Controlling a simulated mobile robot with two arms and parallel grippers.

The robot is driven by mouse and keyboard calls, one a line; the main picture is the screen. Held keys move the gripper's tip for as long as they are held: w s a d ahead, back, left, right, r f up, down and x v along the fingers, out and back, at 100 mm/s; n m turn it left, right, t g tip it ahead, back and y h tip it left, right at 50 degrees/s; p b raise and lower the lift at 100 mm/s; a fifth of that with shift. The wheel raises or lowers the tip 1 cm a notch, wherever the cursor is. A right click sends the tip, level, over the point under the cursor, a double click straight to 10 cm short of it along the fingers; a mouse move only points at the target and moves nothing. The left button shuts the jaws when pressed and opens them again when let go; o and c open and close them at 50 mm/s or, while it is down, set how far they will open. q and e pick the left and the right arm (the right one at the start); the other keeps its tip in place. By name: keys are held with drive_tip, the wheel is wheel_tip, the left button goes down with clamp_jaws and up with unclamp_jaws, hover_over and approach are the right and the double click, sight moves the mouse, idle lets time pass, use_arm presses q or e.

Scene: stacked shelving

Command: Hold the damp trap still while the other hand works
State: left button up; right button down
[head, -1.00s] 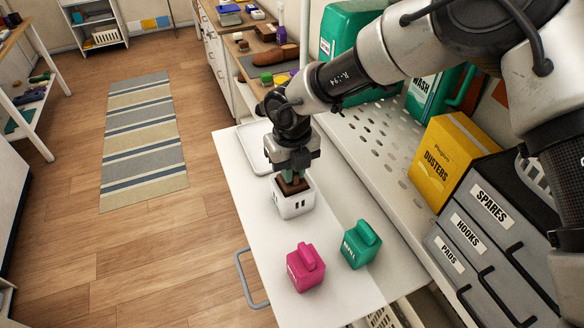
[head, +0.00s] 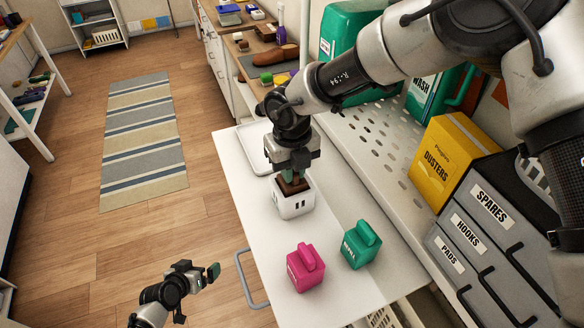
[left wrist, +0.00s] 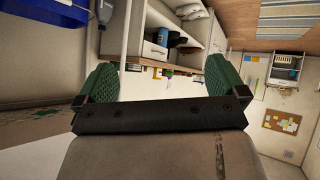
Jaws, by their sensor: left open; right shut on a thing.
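A white box with dark slots and a brown top (head: 294,203), which seems to be the damp trap, stands on the white worktop (head: 270,290). My right gripper (head: 293,178) comes down from above and is shut on its brown upper part. The green fingertips hide some of that part. My left gripper (head: 204,287) is open and empty, low at the left of the worktop, apart from the box. In the left wrist view its two green finger pads (left wrist: 158,82) stand wide apart with nothing between them.
A pink container (head: 305,268) and a green container (head: 360,246) stand near the box. A white tray (head: 243,138) lies behind it. A grey handle (head: 247,280) sticks out at the left edge. Grey drawers and a yellow dusters box (head: 447,160) stand right.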

use_arm(q)
drive_tip(key=w+d+r+m+t+h, duration=0.1)
drive_tip(key=w+d+r+h, duration=0.15)
drive_tip(key=r, duration=0.55)
drive_tip(key=w+d+r+m+t+h, duration=0.1)
drive_tip(key=w+r, duration=0.2)
drive_tip(key=r, duration=0.5)
drive_tip(key=w+d+r+m+t+h, duration=0.1)
drive_tip(key=w+d+r+t+h, duration=0.1)
drive_tip(key=r, duration=0.6)
drive_tip(key=m+g+h, duration=0.4)
drive_tip(key=m+g, duration=0.3)
drive_tip(key=m, duration=0.2)
approach(275, 200)
drive_tip(key=shift+w+d+f, duration=0.2)
drive_tip(key=shift+w+d, duration=0.4)
drive_tip(key=shift+d, duration=0.05)
drive_tip(key=shift+s+d+h, duration=0.15)
drive_tip(key=shift+d+h, duration=0.1)
drive_tip(key=shift+d, duration=0.15)
drive_tip(key=shift+x, duration=4.75)
drive_tip(key=shift+f, duration=0.1)
drive_tip(key=shift+c, duration=0.5)
drive_tip(key=c, duration=0.6)
